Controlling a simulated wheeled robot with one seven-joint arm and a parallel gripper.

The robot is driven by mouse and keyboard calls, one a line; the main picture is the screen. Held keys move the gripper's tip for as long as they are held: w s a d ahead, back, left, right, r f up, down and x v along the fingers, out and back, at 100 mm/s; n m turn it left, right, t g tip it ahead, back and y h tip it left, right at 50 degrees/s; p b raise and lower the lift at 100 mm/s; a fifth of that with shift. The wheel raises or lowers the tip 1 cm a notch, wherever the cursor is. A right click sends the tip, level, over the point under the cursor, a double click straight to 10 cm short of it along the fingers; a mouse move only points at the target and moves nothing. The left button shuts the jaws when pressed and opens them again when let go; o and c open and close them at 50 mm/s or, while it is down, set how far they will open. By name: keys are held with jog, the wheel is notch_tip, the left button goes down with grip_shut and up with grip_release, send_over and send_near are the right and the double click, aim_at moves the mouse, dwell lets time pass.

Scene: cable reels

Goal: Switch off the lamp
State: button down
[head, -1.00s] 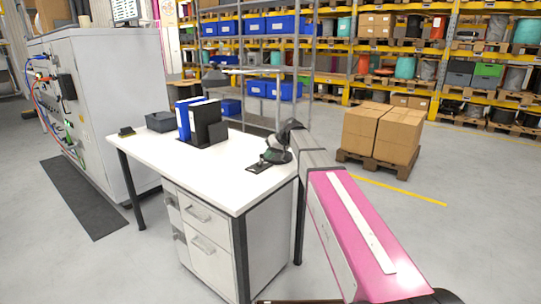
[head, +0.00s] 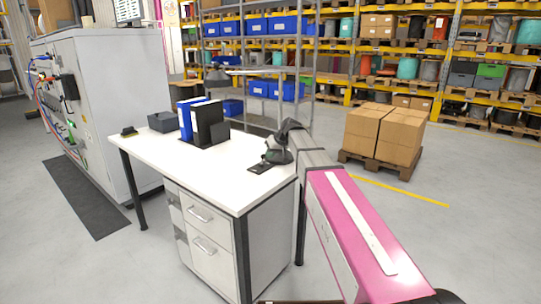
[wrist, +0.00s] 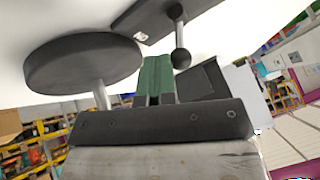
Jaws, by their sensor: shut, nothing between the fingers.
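The lamp's grey shade (head: 217,75) hangs over the desk at the end of a thin horizontal arm (head: 255,72). Its round dark base (wrist: 85,65) shows in the wrist view with a thin post. Next to the base is a dark plate (wrist: 150,14) carrying a ball-ended lever (wrist: 181,52); the plate also shows in the head view (head: 260,168). My gripper (wrist: 156,62) is shut and empty, its green fingers between the base and the lever, close to the lever's left side. I cannot tell whether they touch. In the head view my wrist partly hides this area.
The white desk (head: 190,165) bears blue and black binders (head: 205,120), a grey tray (head: 161,122) and a small dark item (head: 127,131). A grey cabinet (head: 115,100) stands left. Boxes on a pallet (head: 383,135) stand right, with bare floor around them.

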jog(key=shift+s+a+r+n+t+h, duration=0.2)
jog(key=shift+s+a+n+t+h, duration=0.2)
jog(key=shift+s+t, duration=0.2)
jog(key=shift+s+a+r+n+t+h, duration=0.2)
jog(key=shift+s+a+n+t+h, duration=0.1)
jog(key=shift+s+t+h, duration=0.25)
jog(key=shift+a+r+t+h, duration=0.15)
jog(key=shift+t+h, duration=0.2)
jog(key=shift+t, duration=0.3)
jog(key=shift+r, duration=0.75)
jog(key=shift+w, duration=0.1)
